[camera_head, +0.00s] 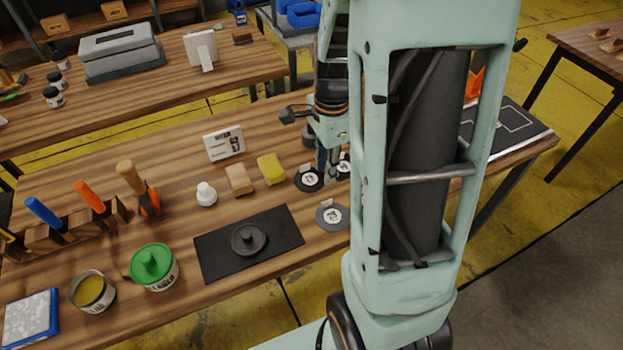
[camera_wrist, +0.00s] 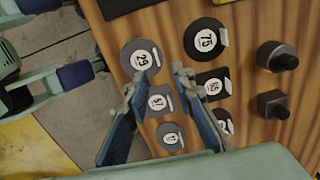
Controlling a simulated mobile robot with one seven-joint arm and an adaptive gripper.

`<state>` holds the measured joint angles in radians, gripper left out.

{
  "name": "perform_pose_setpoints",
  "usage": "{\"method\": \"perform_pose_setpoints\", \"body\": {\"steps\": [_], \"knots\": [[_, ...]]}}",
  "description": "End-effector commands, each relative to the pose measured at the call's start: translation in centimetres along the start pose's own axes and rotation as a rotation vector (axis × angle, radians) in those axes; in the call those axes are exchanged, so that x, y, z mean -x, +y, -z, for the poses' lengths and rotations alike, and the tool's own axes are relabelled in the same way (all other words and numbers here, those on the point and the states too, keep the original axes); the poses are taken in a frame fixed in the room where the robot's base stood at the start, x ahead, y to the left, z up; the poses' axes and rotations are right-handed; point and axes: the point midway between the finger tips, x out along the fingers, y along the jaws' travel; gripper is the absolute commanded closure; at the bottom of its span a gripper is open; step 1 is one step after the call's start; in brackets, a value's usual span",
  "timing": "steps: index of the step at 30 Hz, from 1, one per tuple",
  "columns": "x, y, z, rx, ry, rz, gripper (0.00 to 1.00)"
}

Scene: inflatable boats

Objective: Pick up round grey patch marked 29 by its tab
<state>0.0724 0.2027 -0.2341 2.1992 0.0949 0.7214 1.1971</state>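The round grey patch marked 29 (camera_wrist: 137,52) lies flat on the wooden table. It has a white label and a small pale tab (camera_wrist: 156,57) at its right edge in the wrist view. In the head view the round grey patch (camera_head: 333,216) lies just left of my arm. My gripper (camera_wrist: 158,77) is open and empty above the patches, its two fingers well apart. In the wrist view its left fingertip is just below the patch 29, with the tab between and above the fingertips. In the head view my gripper (camera_head: 328,172) is partly hidden by my arm.
A black round patch marked 75 (camera_wrist: 205,28) lies beside it, with a grey square patch (camera_wrist: 158,101), a black square patch (camera_wrist: 212,84) and smaller round ones nearby. A yellow sponge (camera_head: 271,168), a tan block (camera_head: 239,179) and a black mat (camera_head: 215,258) are to the left.

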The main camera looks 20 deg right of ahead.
Motion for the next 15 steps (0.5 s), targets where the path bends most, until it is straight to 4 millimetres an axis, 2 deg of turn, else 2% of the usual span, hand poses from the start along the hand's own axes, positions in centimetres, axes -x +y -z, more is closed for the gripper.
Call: {"method": "perform_pose_setpoints", "body": {"steps": [3, 9, 15], "knots": [[-1.8, 1.1, 0.0, 0.031, 0.006, -0.034, 0.77], [-5.0, 1.1, 0.1, 0.034, 0.007, -0.035, 0.77], [-6.5, 1.1, 0.1, 0.033, 0.006, -0.032, 0.77]]}}
